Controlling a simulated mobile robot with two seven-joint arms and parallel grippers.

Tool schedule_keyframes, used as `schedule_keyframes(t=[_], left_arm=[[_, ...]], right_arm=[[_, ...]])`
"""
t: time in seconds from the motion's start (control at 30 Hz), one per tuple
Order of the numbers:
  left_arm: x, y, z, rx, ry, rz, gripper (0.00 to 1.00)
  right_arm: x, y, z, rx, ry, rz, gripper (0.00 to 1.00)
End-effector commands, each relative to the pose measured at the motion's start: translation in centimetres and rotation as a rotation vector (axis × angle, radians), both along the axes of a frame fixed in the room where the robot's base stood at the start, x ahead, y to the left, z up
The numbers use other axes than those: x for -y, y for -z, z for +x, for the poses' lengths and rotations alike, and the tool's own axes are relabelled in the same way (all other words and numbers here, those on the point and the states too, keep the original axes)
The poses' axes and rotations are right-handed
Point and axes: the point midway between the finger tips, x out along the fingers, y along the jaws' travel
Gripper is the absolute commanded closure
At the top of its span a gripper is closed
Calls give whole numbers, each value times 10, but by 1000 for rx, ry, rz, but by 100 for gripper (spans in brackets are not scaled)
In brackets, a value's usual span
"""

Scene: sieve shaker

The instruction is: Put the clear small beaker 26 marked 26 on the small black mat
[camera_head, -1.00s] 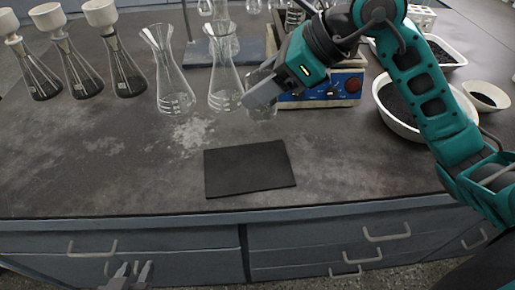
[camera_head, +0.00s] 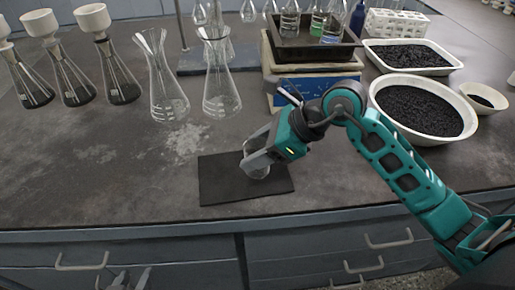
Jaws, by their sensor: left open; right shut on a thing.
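The clear small beaker (camera_head: 256,171) is held in my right gripper (camera_head: 256,158), which is shut on it. The beaker is over the middle of the small black mat (camera_head: 220,190), roughly upright. I cannot tell whether its base touches the mat. The gripper covers part of the beaker, and no marking can be read. My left gripper (camera_head: 130,279) is open and empty, low at the bottom edge in front of the drawers.
Two empty clear flasks (camera_head: 222,95) stand behind the mat. Several flasks with white funnels (camera_head: 112,78) are at the left. A blue-fronted device (camera_head: 312,86) carries a dark tray with glassware. A white bowl of black granules (camera_head: 421,110) is at the right. The bench left of the mat is clear.

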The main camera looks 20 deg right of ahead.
Motion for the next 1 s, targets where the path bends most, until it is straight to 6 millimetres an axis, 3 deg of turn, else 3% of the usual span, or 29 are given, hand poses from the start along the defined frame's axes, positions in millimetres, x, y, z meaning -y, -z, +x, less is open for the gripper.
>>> schedule_keyframes(t=[0.3, 0.33, 0.57, 0.9, 1.0], left_arm=[[0, 2, 1, 5, 2, 1, 57], [0, 1, 1, 4, 3, 0, 57], [-1, 0, 1, 4, 4, 3, 57], [-1, -3, 1, 4, 2, 4, 57], [-3, -3, 2, 8, 0, 6, 57]], right_arm=[[0, 3, 0, 2, -1, 0, 76], [0, 2, 0, 1, 0, -1, 41], [0, 2, 0, 1, 0, -1, 19], [0, -3, 0, 1, 1, 0, 18], [9, -11, -4, 3, 3, -3, 18]])
